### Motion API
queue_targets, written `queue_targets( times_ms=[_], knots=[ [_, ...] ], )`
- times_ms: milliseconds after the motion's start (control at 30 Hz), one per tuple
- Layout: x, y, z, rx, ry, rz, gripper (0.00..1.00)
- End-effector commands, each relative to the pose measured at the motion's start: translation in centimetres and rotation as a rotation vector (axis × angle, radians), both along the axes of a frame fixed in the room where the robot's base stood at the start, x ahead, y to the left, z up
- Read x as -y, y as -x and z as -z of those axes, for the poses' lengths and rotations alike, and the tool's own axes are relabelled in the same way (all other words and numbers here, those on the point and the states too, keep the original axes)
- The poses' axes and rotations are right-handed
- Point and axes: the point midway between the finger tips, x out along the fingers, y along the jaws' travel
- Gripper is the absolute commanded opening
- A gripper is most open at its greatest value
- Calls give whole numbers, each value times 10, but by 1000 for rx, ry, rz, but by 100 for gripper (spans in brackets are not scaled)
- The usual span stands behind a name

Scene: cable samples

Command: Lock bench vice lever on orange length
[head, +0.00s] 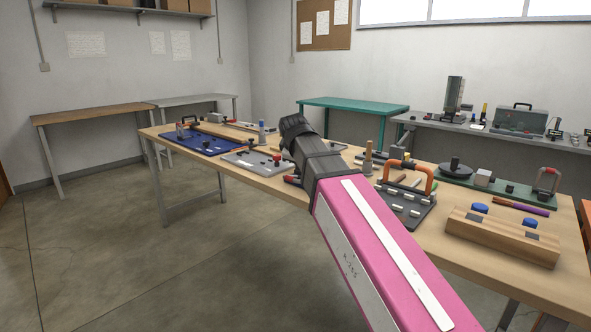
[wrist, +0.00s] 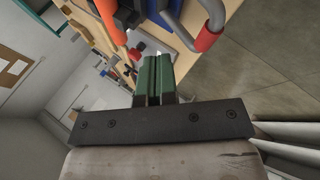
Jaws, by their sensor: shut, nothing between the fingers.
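My gripper (wrist: 154,75) shows in the wrist view with its two green fingers together and nothing between them. Beyond the fingertips is an orange length (wrist: 110,18), cut by the top edge, beside a dark blue body. In the head view my pink and black arm hides my gripper and part of the bench. A red piece (head: 292,180) shows at the bench's front edge beside my arm; I cannot tell if it is the same grip.
The wooden bench (head: 175,133) holds a blue board (head: 215,148), a grey board with a red knob (head: 277,158), a dark tray with an orange arch (head: 427,178), a green board (head: 520,193) and a wooden block with blue knobs (head: 500,238). The floor in front is clear.

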Motion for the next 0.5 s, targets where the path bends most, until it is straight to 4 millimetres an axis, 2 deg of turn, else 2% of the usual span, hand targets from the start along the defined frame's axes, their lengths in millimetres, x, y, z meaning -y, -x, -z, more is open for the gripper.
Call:
queue_targets(
  times_ms=[33,200,500],
  knots=[
    [0,10,-6,2,-1,-2,0],
    [0,30,-28,3,0,-2,0],
    [-1,54,-55,1,1,-2,0]
  ],
)
